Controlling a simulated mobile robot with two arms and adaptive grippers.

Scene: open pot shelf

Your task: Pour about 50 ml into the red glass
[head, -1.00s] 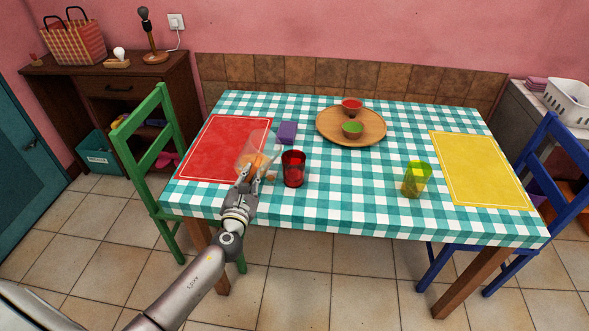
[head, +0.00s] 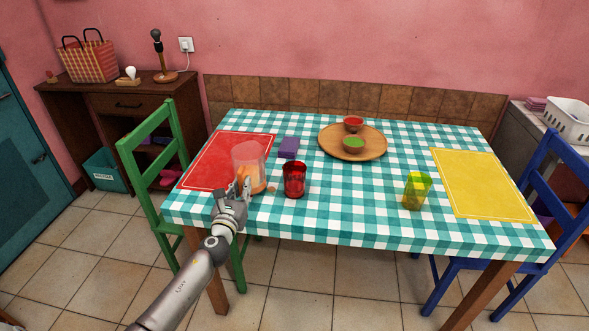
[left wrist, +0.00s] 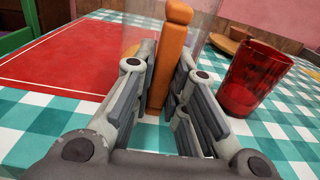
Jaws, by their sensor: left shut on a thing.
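A clear jug (head: 249,158) with orange contents low inside stands near upright at the red mat's right edge. My left gripper (head: 243,188) is shut on the jug's orange handle (left wrist: 171,55), which rises between the fingers in the left wrist view. I cannot tell whether the jug's base touches the table. The red glass (head: 294,180) stands upright just right of the jug, apart from it; it also shows in the left wrist view (left wrist: 252,78). I see no clear liquid level in the red glass. My right gripper is not in view.
A small orange spot (head: 271,189) lies between jug and red glass. A purple block (head: 289,147) is behind them. A wooden tray (head: 374,153) bears a red and a green bowl. A yellow-green glass (head: 417,191) stands beside the yellow mat (head: 480,185). The table's middle is clear.

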